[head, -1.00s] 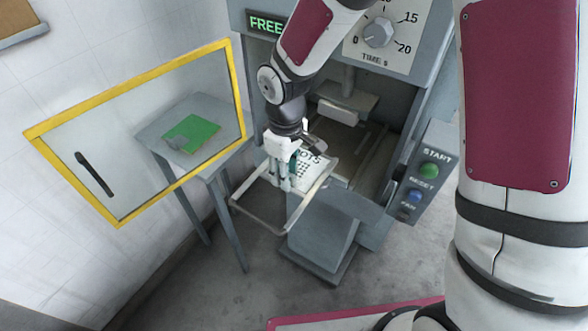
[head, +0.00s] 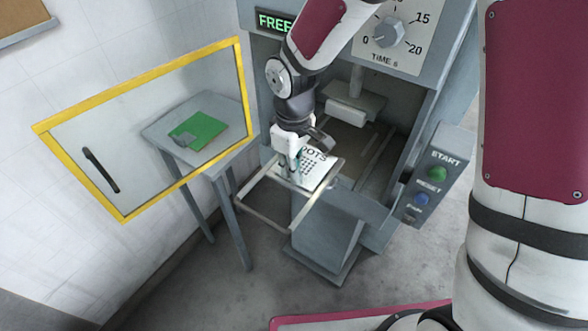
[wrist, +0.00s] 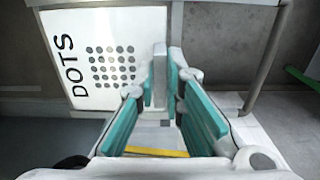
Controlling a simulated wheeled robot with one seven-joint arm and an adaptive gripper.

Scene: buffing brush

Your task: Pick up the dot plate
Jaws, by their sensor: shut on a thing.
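The dot plate (head: 318,167) is white, with black DOTS lettering and a grid of dark dots. It is at the pulled-out frame in front of the machine; I cannot tell whether it is lifted clear. My gripper (head: 291,178) is at its near edge, pointing down in the head view. In the wrist view the plate (wrist: 75,20) lies beyond the fingers, and a pale upright tab (wrist: 159,72) stands between the teal finger pads. My gripper (wrist: 178,95) is shut on this tab, which seems part of the plate. My fingers partly hide the plate.
The pale sliding frame (head: 262,218) sticks out of the machine's open chamber (head: 360,140). A yellow-edged clear door (head: 140,75) stands open at left, before a grey table (head: 160,130) with a green plate (head: 200,133). The control box (head: 437,172) is at right.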

